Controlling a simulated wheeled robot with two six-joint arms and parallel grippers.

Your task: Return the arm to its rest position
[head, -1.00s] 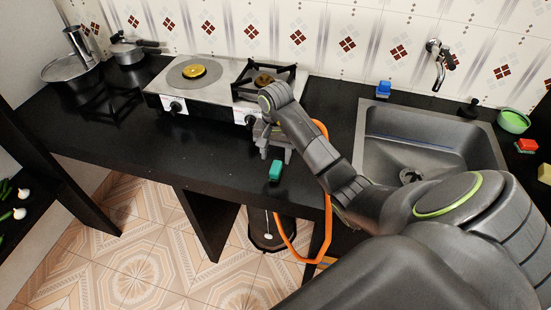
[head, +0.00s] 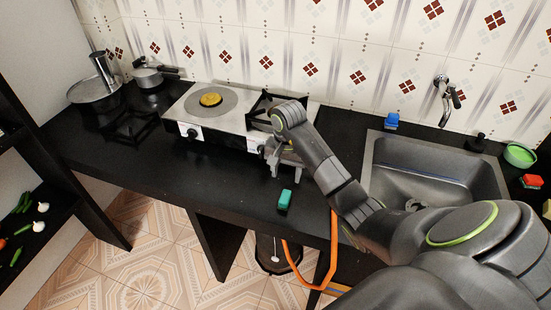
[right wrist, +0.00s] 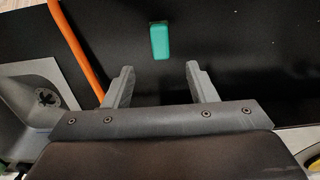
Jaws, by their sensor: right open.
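My right arm reaches in from the lower right of the head view, over the black counter (head: 130,165). My right gripper (head: 287,172) is in front of the stove's right knob side, above the counter. In the right wrist view the right gripper (right wrist: 160,85) has its two fingers spread wide with nothing between them. A green block (head: 285,199) lies on the counter close to the front edge. In the right wrist view the green block (right wrist: 160,41) lies beyond the fingertips, apart from them. My left gripper is not in view.
The two-burner stove (head: 215,115) stands against the tiled wall. An orange hose (head: 333,250) hangs at the counter's front.

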